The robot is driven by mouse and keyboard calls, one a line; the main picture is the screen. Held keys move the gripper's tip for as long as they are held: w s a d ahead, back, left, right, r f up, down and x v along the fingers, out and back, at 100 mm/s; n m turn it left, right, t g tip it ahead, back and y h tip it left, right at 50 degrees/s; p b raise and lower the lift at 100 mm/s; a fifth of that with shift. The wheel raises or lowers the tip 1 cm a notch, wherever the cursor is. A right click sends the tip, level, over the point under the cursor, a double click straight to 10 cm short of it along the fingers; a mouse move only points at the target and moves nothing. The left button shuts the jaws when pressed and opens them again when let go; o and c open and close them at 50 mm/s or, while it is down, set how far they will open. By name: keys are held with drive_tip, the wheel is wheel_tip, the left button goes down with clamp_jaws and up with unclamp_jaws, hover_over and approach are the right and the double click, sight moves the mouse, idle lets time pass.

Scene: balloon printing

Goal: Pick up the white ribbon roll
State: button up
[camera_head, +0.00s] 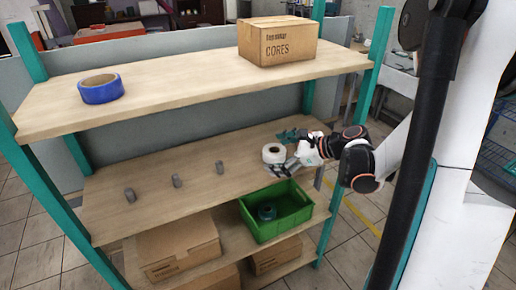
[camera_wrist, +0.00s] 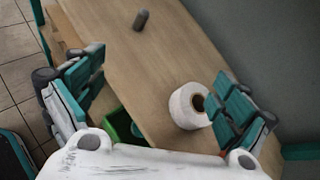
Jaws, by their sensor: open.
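The white ribbon roll (camera_head: 273,153) lies on the middle shelf of the rack, towards its right end. It also shows in the wrist view (camera_wrist: 187,106), close beside the right-hand finger, with its dark core hole facing that finger. My gripper (camera_head: 286,160) reaches in from the right, low over the shelf beside the roll. In the wrist view my gripper (camera_wrist: 160,95) has its two teal-padded fingers wide apart, with the roll between them but nearer the right one. I cannot tell whether that finger touches the roll.
Several small grey cylinders (camera_head: 176,181) stand left on the middle shelf (camera_head: 150,210). A blue tape roll (camera_head: 101,88) and a cardboard box (camera_head: 277,40) are on the top shelf above. A green bin (camera_head: 262,232) holding a teal roll (camera_head: 267,212) sits below, near the front edge.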

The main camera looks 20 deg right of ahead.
drive_tip(key=d+f+m+t+h+b, duration=0.1)
drive_tip(key=d+f+m+t+h, duration=0.15)
drive_tip(key=d+m, duration=0.6)
drive_tip(key=n+b, duration=0.2)
drive_tip(key=n, duration=0.1)
approach(270, 150)
drive_tip(key=w, duration=0.1)
drive_tip(key=w+f, duration=0.1)
drive_tip(key=w, duration=0.1)
drive_tip(key=shift+a+m+y, duration=0.15)
drive_tip(key=shift+m+y, duration=0.1)
drive_tip(key=shift+y, duration=0.1)
drive_tip(key=shift+f+b+x, duration=0.15)
drive_tip(key=shift+b+x, duration=0.25)
drive_tip(key=shift+x, duration=0.9)
drive_tip(key=shift+f+b+x, duration=0.2)
drive_tip(key=shift+b+x, duration=0.2)
drive_tip(key=shift+x, duration=0.95)
drive_tip(key=shift+s, duration=0.2)
drive_tip(key=c, duration=1.3)
wheel_tip(270, 150, up, 10)
drive_tip(key=p, duration=0.3)
